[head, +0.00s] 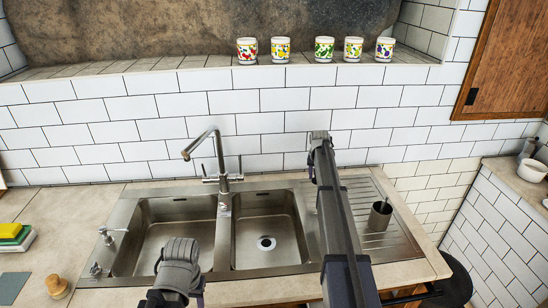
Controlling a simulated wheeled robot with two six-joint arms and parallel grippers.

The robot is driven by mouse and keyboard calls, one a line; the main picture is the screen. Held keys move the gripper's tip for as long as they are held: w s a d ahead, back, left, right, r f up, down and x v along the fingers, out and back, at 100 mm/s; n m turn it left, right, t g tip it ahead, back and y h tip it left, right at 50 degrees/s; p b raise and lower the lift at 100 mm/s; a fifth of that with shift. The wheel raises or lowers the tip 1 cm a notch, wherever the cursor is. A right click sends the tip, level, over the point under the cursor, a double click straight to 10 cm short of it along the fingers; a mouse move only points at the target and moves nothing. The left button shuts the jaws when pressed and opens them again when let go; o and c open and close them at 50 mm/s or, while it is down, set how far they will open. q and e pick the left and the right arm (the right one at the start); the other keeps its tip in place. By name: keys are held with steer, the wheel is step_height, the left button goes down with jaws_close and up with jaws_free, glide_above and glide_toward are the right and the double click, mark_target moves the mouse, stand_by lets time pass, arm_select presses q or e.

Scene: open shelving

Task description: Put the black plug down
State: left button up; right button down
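I cannot make out the black plug anywhere; my arms may hide it. My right arm reaches far forward, with its gripper (319,142) near the tiled wall behind the sink. The arm covers part of the steel sink (226,262) and its drainboard. My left gripper (180,255) is low, over the front of the left basin. Both grippers are seen from behind, so their fingers and anything between them are hidden. The right basin is empty, with a dark-centred drain (266,243) in its floor.
A tall faucet (221,170) stands behind the basins. A dark metal cup (380,216) stands on the drainboard. Yellow and green sponges (12,233) and a wooden-handled brush (57,285) lie on the left counter. Several painted cups (324,50) line the ledge above.

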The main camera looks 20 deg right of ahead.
steer(key=s+a+f+n+y+b, duration=0.1)
steer(key=s+a+f+n+b, duration=0.1)
steer(key=a+f+b, duration=0.8)
steer(key=s+a+f+n+b, duration=0.1)
steer(key=a+f+n+b, duration=0.35)
steer(key=a, duration=0.95)
steer(key=shift+m+t, duration=0.3)
steer(key=shift+m, duration=0.65)
step_height(320, 180, down, 8)
steer(key=b, duration=0.7)
steer(key=shift+d+r, duration=0.1)
steer(key=shift+d, duration=0.05)
steer(key=shift+b, duration=0.35)
step_height(320, 180, down, 4)
steer(key=b, duration=0.3)
steer(key=shift+b, duration=0.35)
steer(key=shift+r, duration=0.15)
steer(key=shift+f+b, duration=0.45)
steer(key=shift+f, duration=0.1)
